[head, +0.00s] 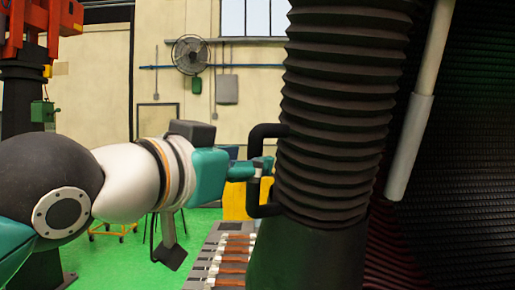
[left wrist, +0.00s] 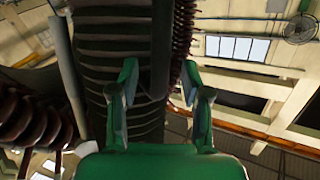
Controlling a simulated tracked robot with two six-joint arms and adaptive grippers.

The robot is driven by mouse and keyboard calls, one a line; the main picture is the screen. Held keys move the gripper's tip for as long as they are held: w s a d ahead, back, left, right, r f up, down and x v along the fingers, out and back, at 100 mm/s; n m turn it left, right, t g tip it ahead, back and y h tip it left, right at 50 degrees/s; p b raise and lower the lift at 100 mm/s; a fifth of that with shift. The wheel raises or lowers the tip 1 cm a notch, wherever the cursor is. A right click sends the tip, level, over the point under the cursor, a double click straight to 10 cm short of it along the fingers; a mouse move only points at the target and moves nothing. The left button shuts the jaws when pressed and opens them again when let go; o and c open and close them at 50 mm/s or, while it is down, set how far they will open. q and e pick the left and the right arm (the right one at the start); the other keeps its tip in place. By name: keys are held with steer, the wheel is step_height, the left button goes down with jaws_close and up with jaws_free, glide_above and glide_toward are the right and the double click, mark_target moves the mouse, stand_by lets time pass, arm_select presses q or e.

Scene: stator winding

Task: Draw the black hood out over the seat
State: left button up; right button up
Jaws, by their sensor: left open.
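The black hood (head: 340,110) is a ribbed, bellows-like tube standing upright right of centre in the head view, with a smooth lower skirt. Its black bracket handle (head: 257,138) sticks out to the left. My left gripper (head: 262,166) is teal and level with the handle, overlapping it. In the left wrist view the left gripper (left wrist: 160,78) has its two green fingers apart. A dark upright bar, seemingly the handle (left wrist: 162,45), shows between them, with the ribbed hood (left wrist: 115,45) behind to the left. I cannot tell whether the fingers touch it. I cannot make out the seat. My right gripper is not in view.
A grey slatted bed with copper-coloured pieces (head: 235,250) lies low beside the hood. A pale pole (head: 410,145) and a dark ribbed surface (head: 460,200) fill the right side. The green floor (head: 115,262) is partly open at the left. A fan (head: 190,54) hangs on the wall.

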arm_select(q)
steer(key=shift+p+x, duration=0.35)
steer(key=shift+x, duration=1.3)
jaws_close()
